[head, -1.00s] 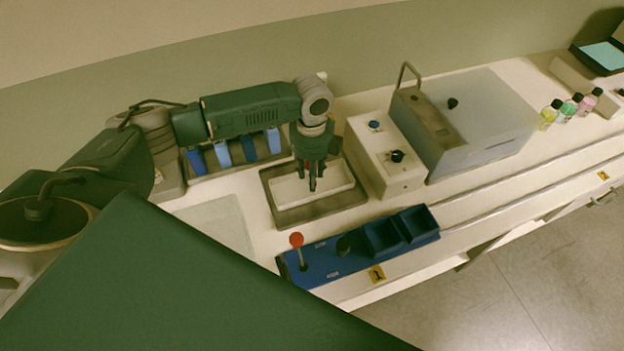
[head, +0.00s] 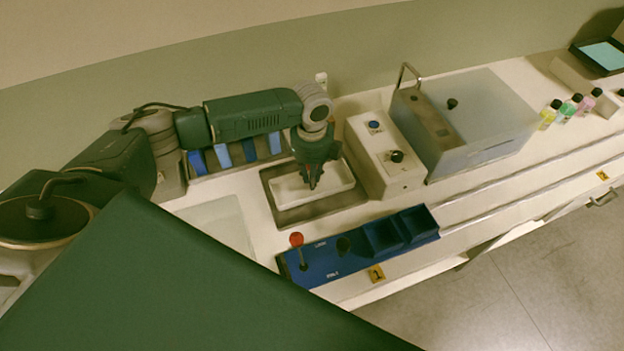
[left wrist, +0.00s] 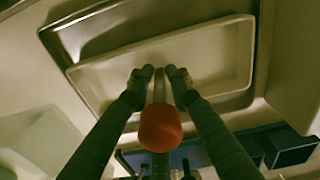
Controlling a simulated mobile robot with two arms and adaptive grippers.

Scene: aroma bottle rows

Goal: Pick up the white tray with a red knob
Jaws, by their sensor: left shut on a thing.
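The white tray (head: 285,192) lies inside a grey metal basin (head: 284,221); I cannot tell whether it touches the bottom. It also fills the upper middle of the left wrist view (left wrist: 225,55). A red knob (left wrist: 160,128) on a thin stem rises from the tray, between my left fingers. My left gripper (head: 313,182) points down over the middle of the tray. In the left wrist view its fingertips (left wrist: 160,76) are shut around the stem, beyond the red ball. In the head view the knob is mostly hidden by the gripper. My right gripper is not in view.
A white control box (head: 372,150) stands close right of the basin, beside a grey bath (head: 480,130). A blue holder (head: 335,262) with another red-topped stick (head: 296,240) is in front. Several blue items stand in a rack (head: 225,167) behind. Colored bottles (head: 569,110) stand far right.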

